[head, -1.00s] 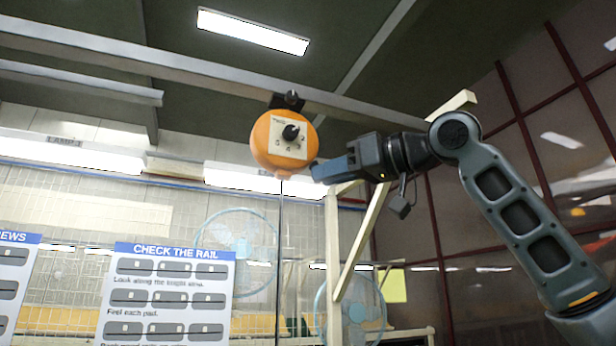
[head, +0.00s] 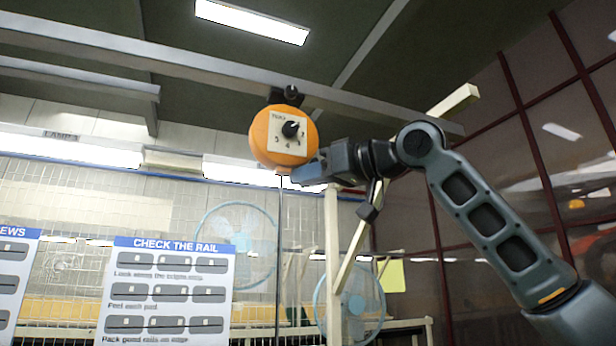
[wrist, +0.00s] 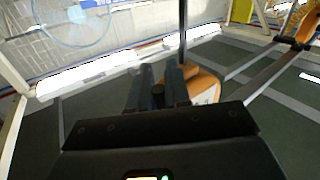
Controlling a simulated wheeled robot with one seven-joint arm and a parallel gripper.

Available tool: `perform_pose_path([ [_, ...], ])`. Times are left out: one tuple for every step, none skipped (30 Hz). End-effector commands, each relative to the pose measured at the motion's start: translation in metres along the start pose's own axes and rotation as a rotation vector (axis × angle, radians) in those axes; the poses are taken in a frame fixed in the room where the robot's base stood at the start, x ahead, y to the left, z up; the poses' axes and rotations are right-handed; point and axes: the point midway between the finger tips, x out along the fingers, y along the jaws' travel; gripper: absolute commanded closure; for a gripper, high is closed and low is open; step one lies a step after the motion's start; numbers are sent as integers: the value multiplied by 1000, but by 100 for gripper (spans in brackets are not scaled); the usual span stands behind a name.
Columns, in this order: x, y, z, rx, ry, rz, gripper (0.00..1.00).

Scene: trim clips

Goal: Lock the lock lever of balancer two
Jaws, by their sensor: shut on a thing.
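Balancer two (head: 264,137), a round orange housing with a white dial plate marked TWO (head: 279,143) and a black knob (head: 291,129), hangs below the overhead rail. My gripper (head: 298,177) reaches in from the right to the housing's lower right edge. In the wrist view my gripper (wrist: 160,85) has its two dark fingers beside the orange housing of balancer two (wrist: 205,86). The fingers are shut on a small dark part, which appears to be the lock lever (wrist: 158,95). The fingers hide most of it, and I cannot tell its position.
A grey rail (head: 190,73) runs above the balancer. A thin cable (head: 279,240) hangs below it. A pale wooden post and brace (head: 333,250) stand below my wrist. A CHECK THE RAIL sign (head: 166,290) is at lower left. Another orange unit (wrist: 290,18) shows in the wrist view.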

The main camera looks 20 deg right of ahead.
Motion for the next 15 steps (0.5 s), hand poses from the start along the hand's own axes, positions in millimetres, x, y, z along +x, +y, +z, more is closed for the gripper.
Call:
perform_pose_path([
  [0, 0, 0, 0, 0, 0, 100],
  [0, 0, 0, 0, 0, 0, 100],
  [0, 0, 0, 0, 0, 0, 100],
  [0, 0, 0, 0, 0, 0, 100],
  [0, 0, 0, -1, 0, 0, 100],
  [0, 0, 0, -3, -2, 0, 100],
  [0, 0, 0, -5, -3, -1, 100],
  [0, 0, 0, -9, -6, -1, 100],
  [0, 0, 0, -15, -9, -1, 100],
  [-1, 0, 0, -22, -14, -2, 100],
  [-1, 1, 0, -29, -19, -2, 100],
  [-1, 1, 0, -41, -28, -3, 100],
  [-1, 1, 0, -52, -34, -3, 100],
  [-2, 2, 0, -64, -42, -4, 100],
  [-2, 2, 0, -83, -56, -5, 100],
])
